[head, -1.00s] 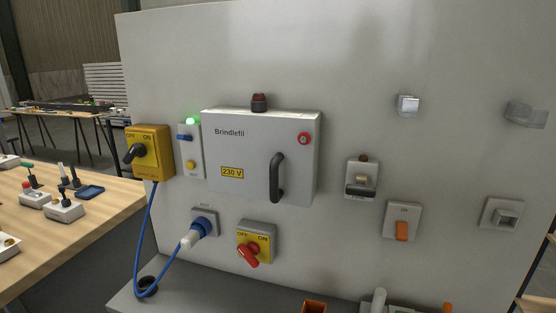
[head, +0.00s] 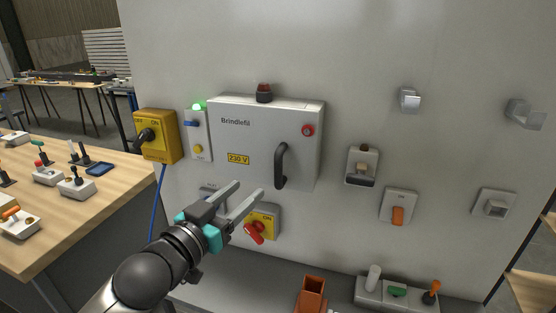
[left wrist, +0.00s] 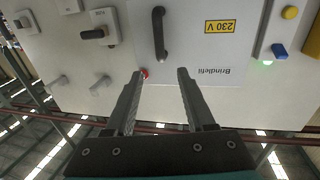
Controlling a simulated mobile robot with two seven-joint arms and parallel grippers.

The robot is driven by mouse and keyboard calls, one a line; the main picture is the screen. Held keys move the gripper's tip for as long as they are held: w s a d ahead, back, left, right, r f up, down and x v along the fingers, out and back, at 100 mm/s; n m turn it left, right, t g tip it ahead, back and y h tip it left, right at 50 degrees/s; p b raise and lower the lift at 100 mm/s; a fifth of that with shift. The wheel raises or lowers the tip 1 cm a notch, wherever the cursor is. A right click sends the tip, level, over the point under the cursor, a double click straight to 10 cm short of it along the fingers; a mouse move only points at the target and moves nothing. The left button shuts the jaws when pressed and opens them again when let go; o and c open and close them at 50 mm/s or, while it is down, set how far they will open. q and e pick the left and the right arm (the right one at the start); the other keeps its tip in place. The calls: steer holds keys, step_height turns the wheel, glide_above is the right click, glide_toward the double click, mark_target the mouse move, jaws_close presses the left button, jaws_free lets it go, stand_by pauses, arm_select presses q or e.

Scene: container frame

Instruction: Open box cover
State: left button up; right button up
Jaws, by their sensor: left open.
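The box (head: 262,138) is a grey-white cabinet on the wall panel, marked "Brindlefil" and "230 V". Its cover is closed. A black upright handle (head: 281,165) sits on the cover's right part, and a red round button (head: 307,130) is near its upper right corner. My left gripper (head: 250,194) is open and empty, in front of the panel below and left of the handle, apart from it. In the left wrist view, upside down, the handle (left wrist: 159,34) shows beyond the open fingers (left wrist: 157,92). My right gripper is not in view.
A yellow OFF/ON switch (head: 155,137) and a small unit with a green light (head: 198,135) are left of the box. A red-knob switch (head: 263,224) is just beyond my left gripper. More switches (head: 362,167) are to the right. A ledge (head: 235,290) runs below.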

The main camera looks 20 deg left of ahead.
mark_target(276, 164)
arm_select(q)
steer(key=p+x, duration=0.1)
steer(key=x, duration=1.3)
steer(key=shift+f, duration=0.1)
steer(key=shift+s, duration=0.1)
jaws_close()
stand_by(1.1)
